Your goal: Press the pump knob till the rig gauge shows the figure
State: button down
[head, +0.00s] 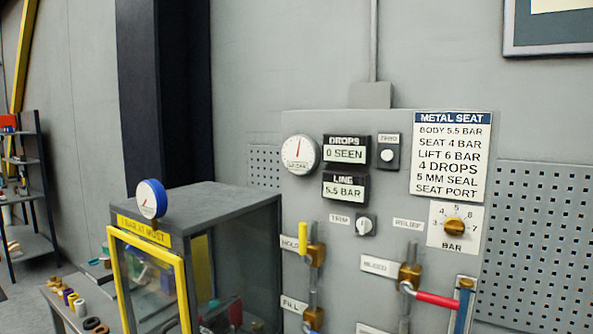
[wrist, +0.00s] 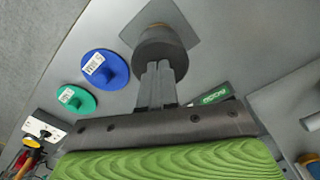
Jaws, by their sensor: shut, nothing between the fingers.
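In the wrist view, my gripper (wrist: 158,72) is shut and empty. Its fingertips are at a dark grey round knob (wrist: 160,45), which looks like the pump knob. I cannot tell whether they touch it. The head view does not show my gripper or this knob. In the head view, a white round gauge (head: 301,155) with a red needle pointing nearly straight up is on the grey panel. A blue-rimmed gauge (head: 151,199) stands on the yellow-framed box. The metal seat sign (head: 451,156) lists body 5.5 bar, seat 4 bar and lift 6 bar.
A drops display (head: 345,151) reads 0 SEEN. A brass relief knob (head: 455,226) and a red-handled valve (head: 437,299) are on the panel's right. In the wrist view, a blue disc (wrist: 104,70) and a green disc (wrist: 76,99) lie left of the knob.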

jog(key=shift+f, duration=0.35)
jog(key=shift+r+p, duration=1.15)
jog(key=shift+r, duration=0.45)
jog(key=shift+r, duration=0.1)
notch_tip(320, 180, up, 5)
jog(key=p, duration=0.4)
jog(key=s+a+r+n+t+b, duration=0.1)
jog(key=s+a+r+n+t, duration=0.1)
jog(key=a+r+n, duration=0.55)
jog(key=s+a+r+n+t+b, duration=0.1)
jog(key=s+a+r+n+t, duration=0.2)
jog(key=s+a, duration=0.6)
jog(key=a+r+n, duration=0.1)
jog(key=a+n, duration=0.1)
jog(key=a, duration=0.1)
jog(key=shift+a+r+t, duration=0.2)
jog(key=shift+a+t, duration=0.05)
jog(key=shift+t, duration=0.05)
